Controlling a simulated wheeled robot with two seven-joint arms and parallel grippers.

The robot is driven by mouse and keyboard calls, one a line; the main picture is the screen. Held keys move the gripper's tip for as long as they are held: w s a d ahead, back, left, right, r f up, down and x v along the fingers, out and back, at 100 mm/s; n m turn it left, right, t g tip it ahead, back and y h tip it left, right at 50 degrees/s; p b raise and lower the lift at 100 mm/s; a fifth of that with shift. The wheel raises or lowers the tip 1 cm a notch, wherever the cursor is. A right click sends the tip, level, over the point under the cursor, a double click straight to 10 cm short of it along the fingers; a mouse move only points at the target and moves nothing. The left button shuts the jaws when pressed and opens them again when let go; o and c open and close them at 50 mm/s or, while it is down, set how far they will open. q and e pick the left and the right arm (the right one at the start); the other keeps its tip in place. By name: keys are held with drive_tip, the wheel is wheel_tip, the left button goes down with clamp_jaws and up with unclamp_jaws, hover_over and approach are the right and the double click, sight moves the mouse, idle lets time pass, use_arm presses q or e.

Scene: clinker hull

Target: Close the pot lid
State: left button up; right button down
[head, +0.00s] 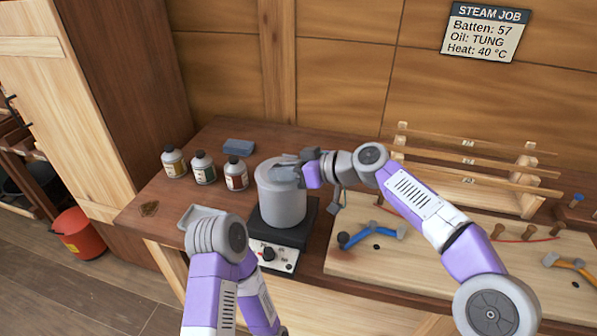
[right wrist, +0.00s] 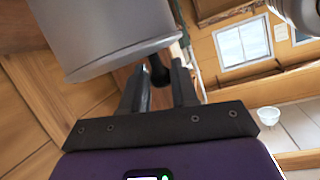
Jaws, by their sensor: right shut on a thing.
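The grey pot (head: 281,205) stands upright on a black hot plate (head: 272,257) near the bench's left front. My right gripper (head: 290,168) is over the pot's top, shut on the pot lid, and covers much of it in the head view. In the right wrist view, a small dark piece (right wrist: 159,70) shows between the fingers (right wrist: 160,88), beside a big grey curved surface (right wrist: 108,32). I cannot tell whether the lid sits flat on the rim. My left arm's end (head: 205,215) is left of the hot plate; its fingers are not clear.
Several labelled bottles (head: 204,168) and a blue block (head: 239,147) stand left of and behind the pot. A wooden board (head: 440,270) with a blue-handled tool (head: 372,236) and a batten rack (head: 470,180) fills the right side. An orange-red bucket (head: 78,234) is on the floor.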

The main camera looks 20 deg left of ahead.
drive_tip(key=shift+f, duration=0.15)
idle(0.3)
drive_tip(key=c, duration=1.1)
unclamp_jaws()
drive_tip(key=shift+s, duration=0.1)
drive_tip(key=shift+c, duration=0.2)
drive_tip(key=shift+d+r, duration=0.2)
drive_tip(key=shift+d, duration=0.2)
drive_tip(key=v, duration=0.6)
drive_tip(key=shift+d+p, duration=0.3)
drive_tip(key=shift+r, duration=0.1)
